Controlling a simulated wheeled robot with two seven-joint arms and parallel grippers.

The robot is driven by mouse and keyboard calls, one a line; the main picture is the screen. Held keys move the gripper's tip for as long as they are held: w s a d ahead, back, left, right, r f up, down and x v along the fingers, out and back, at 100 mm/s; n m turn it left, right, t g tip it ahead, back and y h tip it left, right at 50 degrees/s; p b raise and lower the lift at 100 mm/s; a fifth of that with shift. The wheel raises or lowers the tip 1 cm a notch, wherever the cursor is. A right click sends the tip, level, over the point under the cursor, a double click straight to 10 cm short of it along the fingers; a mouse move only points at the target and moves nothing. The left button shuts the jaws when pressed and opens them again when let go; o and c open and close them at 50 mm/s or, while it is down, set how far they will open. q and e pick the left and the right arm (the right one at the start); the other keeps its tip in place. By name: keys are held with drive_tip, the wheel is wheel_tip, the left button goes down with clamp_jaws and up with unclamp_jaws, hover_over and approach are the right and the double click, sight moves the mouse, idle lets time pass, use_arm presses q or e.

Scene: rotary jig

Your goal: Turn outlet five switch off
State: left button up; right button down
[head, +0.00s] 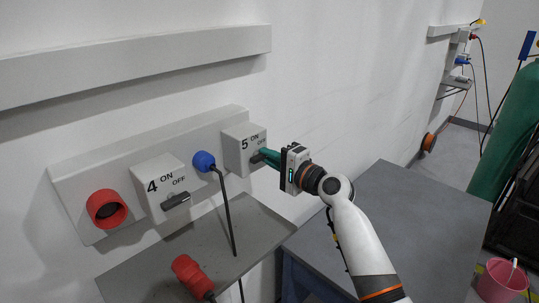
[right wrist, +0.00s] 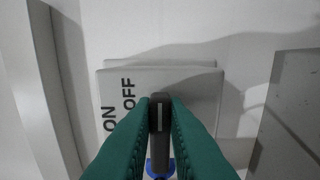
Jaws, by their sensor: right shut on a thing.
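The outlet five switch box (head: 238,142) is a white box on the wall panel, marked 5, ON and OFF. Its dark switch handle shows in the right wrist view (right wrist: 160,112), between my green fingertips. My right gripper (head: 260,157) is shut on this handle at the front of the box. The right wrist view shows the gripper's two green fingers (right wrist: 160,125) on either side of the handle, with ON and OFF lettering on the box (right wrist: 205,90) beside it. The fingers hide part of the handle. My left gripper is not in view.
The switch box for outlet four (head: 152,184) with its dark handle (head: 177,201) is at left. A red socket (head: 106,208), a blue plug (head: 204,161) with a hanging black cable and a red plug (head: 188,272) are nearby. A grey table (head: 420,215) stands at right.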

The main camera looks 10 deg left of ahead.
drive_tip(key=shift+f, duration=0.1)
idle(0.3)
drive_tip(key=c, duration=1.4)
unclamp_jaws()
drive_tip(key=shift+c, duration=0.2)
drive_tip(key=b+v, duration=0.3)
drive_tip(key=v, duration=0.9)
drive_tip(key=shift+w, duration=0.1)
